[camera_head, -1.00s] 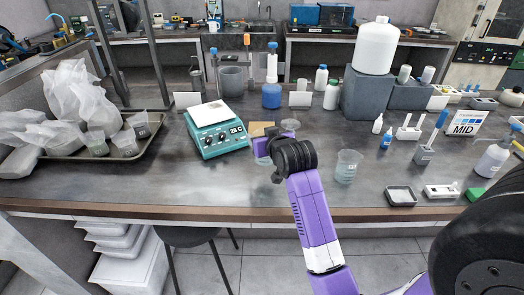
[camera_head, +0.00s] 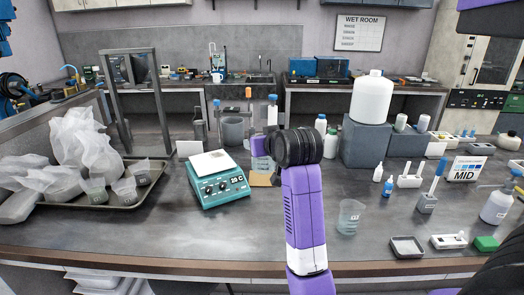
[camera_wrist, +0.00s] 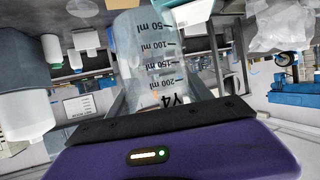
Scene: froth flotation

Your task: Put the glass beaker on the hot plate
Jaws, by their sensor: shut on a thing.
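My gripper is shut on a clear glass beaker (camera_head: 261,163), mostly hidden behind my wrist in the head view. In the wrist view the beaker (camera_wrist: 150,60) fills the space between the fingers, showing ml marks and a label ending in Y4. It is held above the bench, to the right of the hot plate and apart from it.
Another clear beaker (camera_head: 349,217) stands on the bench right of my arm. A tray (camera_head: 128,203) with bagged samples and cups lies at left. A tan block (camera_head: 262,180) sits behind my gripper. The bench in front of the hot plate is clear.

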